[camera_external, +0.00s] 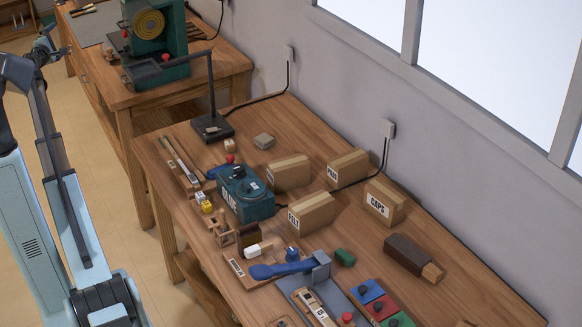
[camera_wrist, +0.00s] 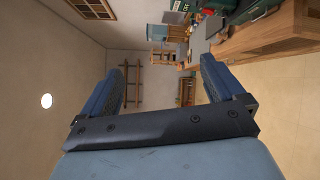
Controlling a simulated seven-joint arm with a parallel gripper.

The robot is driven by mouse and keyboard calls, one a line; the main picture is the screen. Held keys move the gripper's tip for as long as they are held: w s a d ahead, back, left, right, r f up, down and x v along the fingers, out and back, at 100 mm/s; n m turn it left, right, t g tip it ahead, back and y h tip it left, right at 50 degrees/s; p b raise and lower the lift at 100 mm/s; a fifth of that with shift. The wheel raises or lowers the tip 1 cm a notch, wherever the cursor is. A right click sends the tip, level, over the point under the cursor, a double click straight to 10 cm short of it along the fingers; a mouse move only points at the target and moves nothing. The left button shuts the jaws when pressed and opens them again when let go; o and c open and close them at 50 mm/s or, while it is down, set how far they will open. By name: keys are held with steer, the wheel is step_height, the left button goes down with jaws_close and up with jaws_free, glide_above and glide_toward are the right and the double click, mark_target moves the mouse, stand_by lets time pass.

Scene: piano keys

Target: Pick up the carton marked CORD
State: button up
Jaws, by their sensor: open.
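Several brown cardboard cartons stand on the wooden workbench (camera_external: 470,285) in the external view. The labels I can make out are FELT on the front carton (camera_external: 310,213), CAPS on the right carton (camera_external: 385,203), and a small, unclear word on the back carton (camera_external: 348,168). A fourth carton (camera_external: 288,173) at the left shows no readable label. I cannot read CORD on any of them. My gripper (camera_wrist: 163,65) is open and empty in the wrist view, with its two blue fingers wide apart. It is away from the cartons, and no carton shows between the fingers.
A teal machine box (camera_external: 245,193) stands left of the cartons, with a black lamp (camera_external: 212,127) behind it. A dark brown block (camera_external: 405,254) lies to the right. Blue, red and green pads (camera_external: 385,303) and small tools crowd the front. Cables run along the wall.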

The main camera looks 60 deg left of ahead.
steer(key=w+d+r+m+t+h, duration=0.25)
steer(key=w+d+r, duration=0.25)
steer(key=w+r, duration=0.35)
steer(key=w+d+f+m+h, duration=0.3)
steer(key=w+d+f+m, duration=0.1)
steer(key=w, duration=0.4)
steer(key=w+d+f+m+h, duration=0.2)
steer(key=w+d+f+m, duration=0.1)
steer(key=w, duration=0.6)
steer(key=m+g+h, duration=0.7)
steer(key=m+g, duration=0.6)
steer(key=m, duration=1.1)
glide_above(289, 162)
step_height(289, 162, down, 29)
steer(key=f, duration=0.7)
steer(key=shift+s, duration=0.4)
steer(key=shift+w+f, duration=0.2)
steer(key=shift+f, duration=1.2)
steer(key=shift+w+f, duration=0.15)
steer(key=shift+f, duration=1.2)
steer(key=c, duration=1.2)
